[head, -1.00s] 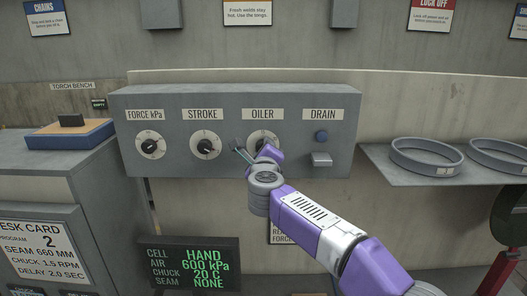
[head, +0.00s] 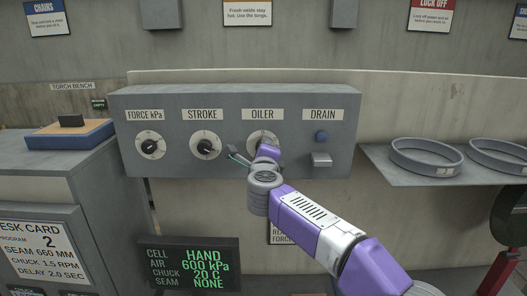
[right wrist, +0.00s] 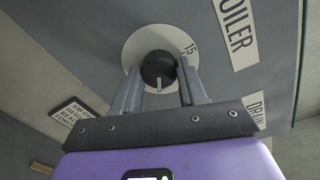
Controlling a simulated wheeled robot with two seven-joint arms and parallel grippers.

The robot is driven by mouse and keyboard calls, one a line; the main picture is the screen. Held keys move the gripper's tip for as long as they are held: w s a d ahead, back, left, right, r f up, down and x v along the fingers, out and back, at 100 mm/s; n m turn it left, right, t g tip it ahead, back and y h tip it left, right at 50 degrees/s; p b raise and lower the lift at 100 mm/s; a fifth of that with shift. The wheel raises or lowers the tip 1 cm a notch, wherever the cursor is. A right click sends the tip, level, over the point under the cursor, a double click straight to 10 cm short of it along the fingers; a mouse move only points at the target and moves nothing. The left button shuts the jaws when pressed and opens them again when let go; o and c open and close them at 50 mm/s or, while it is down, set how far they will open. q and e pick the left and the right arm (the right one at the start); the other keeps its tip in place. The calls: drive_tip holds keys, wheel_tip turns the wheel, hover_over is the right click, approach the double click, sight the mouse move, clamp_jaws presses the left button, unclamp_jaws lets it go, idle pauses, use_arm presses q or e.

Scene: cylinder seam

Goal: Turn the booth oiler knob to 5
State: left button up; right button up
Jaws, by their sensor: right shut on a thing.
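The oiler knob sits on a white round dial (head: 261,137) under the OILER label on the grey panel. In the right wrist view the dark round knob (right wrist: 158,66) has a white pointer mark facing toward the bottom of the picture. The number 15 shows on the dial to its right; other numbers are hidden or unreadable. My right gripper (right wrist: 160,78) is shut on the knob, one finger on each side. In the head view its purple wrist covers the lower part of the dial. My left gripper is in neither view.
A shelf with grey rings (head: 427,157) is at right. A green-text display (head: 188,262) stands below.

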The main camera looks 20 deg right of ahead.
drive_tip(key=o, duration=1.1)
drive_tip(key=shift+c, duration=0.2)
drive_tip(key=b+v, duration=0.2)
drive_tip(key=v, duration=0.5)
drive_tip(key=shift+s, duration=0.3)
drive_tip(key=shift+a, duration=0.15)
